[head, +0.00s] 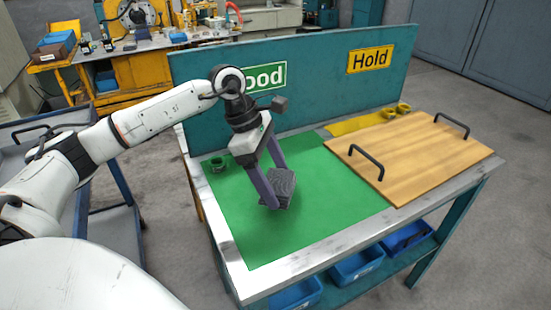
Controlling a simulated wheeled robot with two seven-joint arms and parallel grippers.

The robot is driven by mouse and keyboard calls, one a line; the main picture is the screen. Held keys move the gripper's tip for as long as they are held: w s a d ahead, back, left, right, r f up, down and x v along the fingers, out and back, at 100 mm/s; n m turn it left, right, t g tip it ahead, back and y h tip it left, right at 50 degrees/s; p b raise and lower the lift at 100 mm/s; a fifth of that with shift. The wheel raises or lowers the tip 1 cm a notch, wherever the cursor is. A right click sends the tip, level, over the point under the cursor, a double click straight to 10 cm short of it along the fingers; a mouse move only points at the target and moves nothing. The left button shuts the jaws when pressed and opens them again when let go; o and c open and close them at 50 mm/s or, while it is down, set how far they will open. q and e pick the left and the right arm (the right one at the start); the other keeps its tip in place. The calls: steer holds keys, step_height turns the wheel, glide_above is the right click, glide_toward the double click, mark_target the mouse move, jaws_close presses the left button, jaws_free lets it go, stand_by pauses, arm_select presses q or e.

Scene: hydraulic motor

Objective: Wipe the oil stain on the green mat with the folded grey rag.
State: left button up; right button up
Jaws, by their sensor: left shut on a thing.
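The green mat (325,205) covers the left part of the workbench top. My left gripper (276,190) reaches down over the mat and is shut on the folded grey rag (283,183), which is dark and blocky between its two fingers. The rag is at or just above the mat; I cannot tell whether it touches. No oil stain shows on the visible mat; the rag and gripper hide part of it. My right gripper is not in view.
A wooden board (420,155) with two black handles lies on the right of the bench. A small dark green ring part (217,164) sits at the mat's back left. Yellow rings (395,111) lie near a teal back panel (320,80) with signs. The front of the mat is clear.

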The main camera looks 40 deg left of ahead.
arm_select(q)
steer(key=shift+r+p, duration=1.25)
steer(key=shift+r, duration=1.05)
